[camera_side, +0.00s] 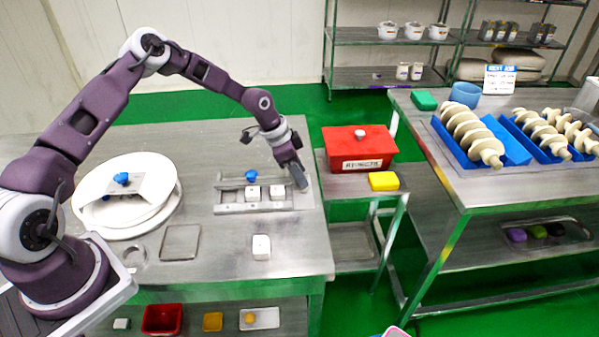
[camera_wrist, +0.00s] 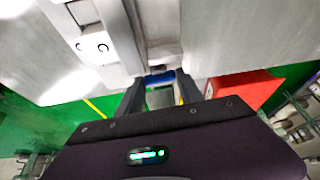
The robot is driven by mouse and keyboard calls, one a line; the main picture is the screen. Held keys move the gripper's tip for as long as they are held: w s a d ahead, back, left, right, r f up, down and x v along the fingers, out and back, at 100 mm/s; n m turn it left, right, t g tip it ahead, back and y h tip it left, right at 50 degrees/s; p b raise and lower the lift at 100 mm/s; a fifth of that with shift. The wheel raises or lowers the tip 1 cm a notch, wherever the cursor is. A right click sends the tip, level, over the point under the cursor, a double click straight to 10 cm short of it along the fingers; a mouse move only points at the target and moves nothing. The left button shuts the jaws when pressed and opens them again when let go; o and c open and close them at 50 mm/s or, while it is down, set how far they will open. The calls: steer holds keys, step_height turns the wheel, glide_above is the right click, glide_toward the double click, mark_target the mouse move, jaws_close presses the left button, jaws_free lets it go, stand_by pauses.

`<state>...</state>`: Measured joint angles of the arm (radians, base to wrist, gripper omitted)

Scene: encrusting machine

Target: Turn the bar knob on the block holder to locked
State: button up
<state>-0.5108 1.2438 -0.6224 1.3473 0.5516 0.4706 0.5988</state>
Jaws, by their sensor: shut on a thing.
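The block holder (camera_side: 232,209) is a grey metal fixture on the steel table, with two white blocks (camera_side: 253,193) (camera_side: 277,192) in it and a blue knob (camera_side: 251,176) at its back edge. My gripper (camera_side: 301,182) is low at the holder's right end, pointing down. In the wrist view the two dark fingers of my gripper (camera_wrist: 160,78) are around a small part with a blue edge (camera_wrist: 157,74), which I take to be the bar knob. Most of it is hidden, so its angle cannot be told. A white block with two dark dots (camera_wrist: 97,47) lies beside it.
A white round machine part (camera_side: 128,205) with a blue knob (camera_side: 122,179) stands at the left. A loose white block (camera_side: 261,247) sits in front of the holder. A red box (camera_side: 358,146) and a yellow block (camera_side: 384,181) stand on the lower table at the right.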

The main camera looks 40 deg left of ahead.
steer(key=shift+m, duration=0.4)
steer(key=o, duration=1.4)
steer(key=v, duration=0.7)
steer(key=shift+a, duration=0.1)
